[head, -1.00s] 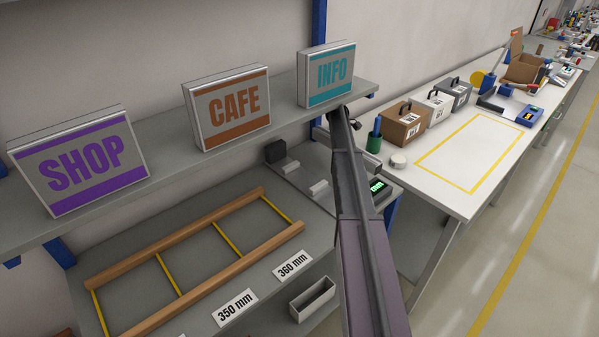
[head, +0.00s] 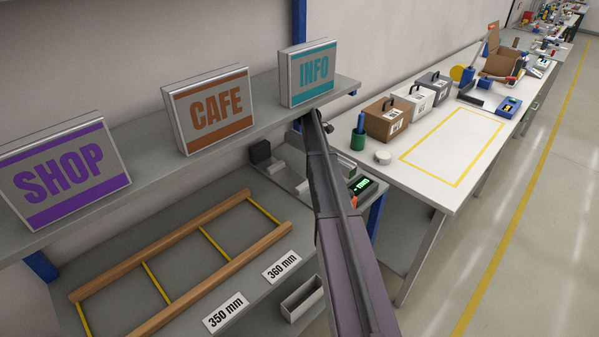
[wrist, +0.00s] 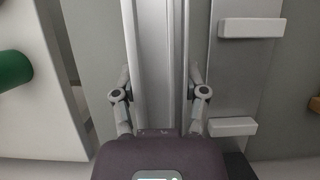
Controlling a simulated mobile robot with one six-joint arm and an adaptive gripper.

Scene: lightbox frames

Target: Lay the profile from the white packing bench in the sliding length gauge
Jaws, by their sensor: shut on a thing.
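The grey metal profile (wrist: 158,35) runs up the middle of the wrist view between my gripper's fingers (wrist: 160,78), which are shut on it. The sliding length gauge (head: 287,177) lies on the grey bench in the head view, with a dark end block (head: 260,152) and a lit green display (head: 363,185). In the wrist view its grey plate with pale blocks (wrist: 251,28) is to the right of the profile, which appears apart from the blocks. My arm hides the gripper and part of the gauge in the head view. Whether the profile touches the gauge I cannot tell.
The white packing bench (head: 425,187) stands to the right with a yellow outlined area, clear inside. A green cup (head: 358,140) stands near its left edge. A shelf with signs (head: 217,108) hangs above the gauge. A wooden rack (head: 165,242) and an open tray (head: 302,297) lie in front.

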